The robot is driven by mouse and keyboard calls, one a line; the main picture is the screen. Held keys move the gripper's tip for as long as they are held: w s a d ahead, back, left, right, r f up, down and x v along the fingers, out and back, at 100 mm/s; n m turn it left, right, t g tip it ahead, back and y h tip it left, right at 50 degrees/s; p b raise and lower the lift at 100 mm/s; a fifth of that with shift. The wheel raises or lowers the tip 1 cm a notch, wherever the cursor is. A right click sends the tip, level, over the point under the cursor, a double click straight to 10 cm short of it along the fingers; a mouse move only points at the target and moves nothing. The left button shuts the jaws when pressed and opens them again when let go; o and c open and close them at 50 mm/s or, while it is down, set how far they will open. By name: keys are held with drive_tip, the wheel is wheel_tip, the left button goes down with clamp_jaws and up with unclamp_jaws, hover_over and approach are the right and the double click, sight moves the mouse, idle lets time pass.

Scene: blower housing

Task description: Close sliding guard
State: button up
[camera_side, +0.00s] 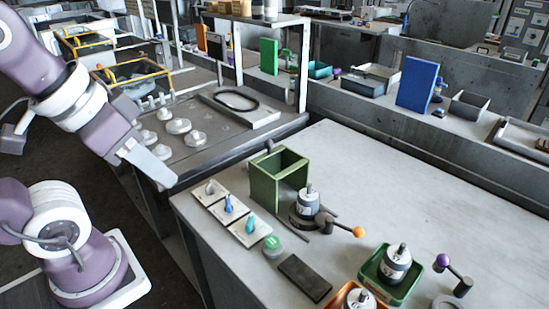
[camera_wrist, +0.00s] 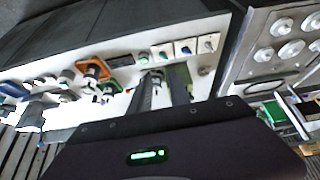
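The green box-shaped guard (camera_side: 279,182), with an open top, stands on the near left part of the pale table. A grey cylindrical unit (camera_side: 306,202) stands beside it on a dark base with a lever tipped by an orange ball. Dark rail-like strips lie by the guard's foot. My gripper (camera_side: 158,170) is up and to the left of the guard, apart from it. In the wrist view, the two dark fingers of my gripper (camera_wrist: 164,82) are spread with nothing between them. Part of the guard (camera_wrist: 183,76) shows there, partly covered by a finger.
Three switch plates (camera_side: 228,208) and a green round button (camera_side: 272,245) lie left of and in front of the guard. A dark block (camera_side: 304,278), a green tray (camera_side: 392,274) and a purple-knobbed lever (camera_side: 455,272) stand toward the front. The table's right middle is clear.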

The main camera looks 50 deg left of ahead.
drive_tip(key=w+r+n, duration=0.1)
drive_tip(key=w, duration=0.1)
drive_tip(key=w+r+n+g, duration=0.1)
drive_tip(key=w, duration=0.1)
drive_tip(key=w+a+n+g, duration=0.1)
drive_tip(key=w+n, duration=0.1)
drive_tip(key=shift+w+r+h, duration=0.15)
drive_tip(key=shift+r+h, duration=0.25)
clamp_jaws()
drive_tip(key=w+a+n+g+h, duration=0.25)
drive_tip(key=w+a+n, duration=0.3)
drive_tip(key=w, duration=0.45)
drive_tip(key=w+a+f+n+h, duration=0.3)
drive_tip(key=w+a+f+n, duration=0.2)
drive_tip(key=a, duration=0.4)
drive_tip(key=w+a+f+n+h, duration=0.4)
drive_tip(key=w+a+n, duration=0.15)
drive_tip(key=a, duration=0.25)
drive_tip(key=w+d+r+x, duration=0.1)
drive_tip(key=r+x, duration=0.1)
drive_tip(key=x, duration=1)
drive_tip(key=shift+d+t, duration=0.25)
drive_tip(key=shift+t, duration=0.2)
drive_tip(key=shift+f+y, duration=0.1)
drive_tip(key=shift+y, duration=0.15)
